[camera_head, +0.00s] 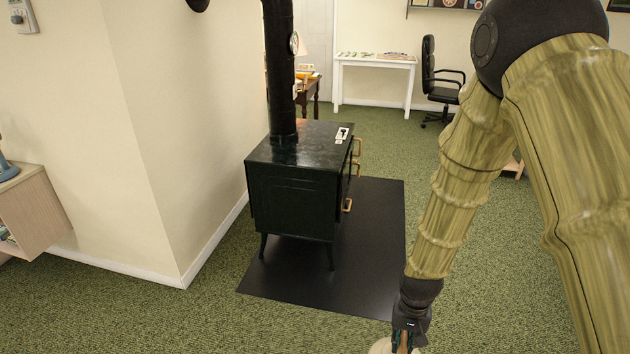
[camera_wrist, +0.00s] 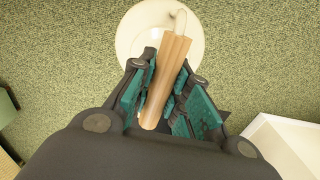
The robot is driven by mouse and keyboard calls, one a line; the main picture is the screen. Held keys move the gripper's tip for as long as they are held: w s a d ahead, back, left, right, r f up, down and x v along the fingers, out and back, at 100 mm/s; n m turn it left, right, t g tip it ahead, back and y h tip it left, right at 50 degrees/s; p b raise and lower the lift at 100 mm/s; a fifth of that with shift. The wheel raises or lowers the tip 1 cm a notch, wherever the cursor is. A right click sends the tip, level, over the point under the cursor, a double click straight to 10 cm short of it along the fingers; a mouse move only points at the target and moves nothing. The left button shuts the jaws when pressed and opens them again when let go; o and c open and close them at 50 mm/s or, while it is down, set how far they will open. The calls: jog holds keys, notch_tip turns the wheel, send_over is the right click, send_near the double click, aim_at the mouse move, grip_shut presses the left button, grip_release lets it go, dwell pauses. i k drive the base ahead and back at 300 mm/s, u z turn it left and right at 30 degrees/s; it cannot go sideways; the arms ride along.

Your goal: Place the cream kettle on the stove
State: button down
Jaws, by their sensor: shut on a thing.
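The cream kettle (camera_wrist: 130,38) hangs below my gripper in the wrist view, over green carpet. Its wooden handle (camera_wrist: 174,62) lies between the teal finger pads of my gripper (camera_wrist: 166,95), which is shut on it. In the head view my gripper (camera_head: 408,335) is at the bottom edge, and only a sliver of the kettle (camera_head: 382,346) shows there. The black stove (camera_head: 292,195) stands left of my gripper and farther off. Its flat top (camera_head: 305,145) carries a stovepipe (camera_head: 281,75) at the back left and a small white-and-black item (camera_head: 342,134) near the right edge.
A black floor mat (camera_head: 370,260) lies under the stove. A cream wall corner (camera_head: 150,130) stands to its left, with a wooden cabinet (camera_head: 32,212) beyond. A white table (camera_head: 375,65) and black chair (camera_head: 432,80) stand far back. A white box-like object (camera_wrist: 285,140) is at the wrist view's lower right.

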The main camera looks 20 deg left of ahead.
aim_at(311, 152)
jog(key=i, duration=2.1)
jog(key=u, duration=1.15)
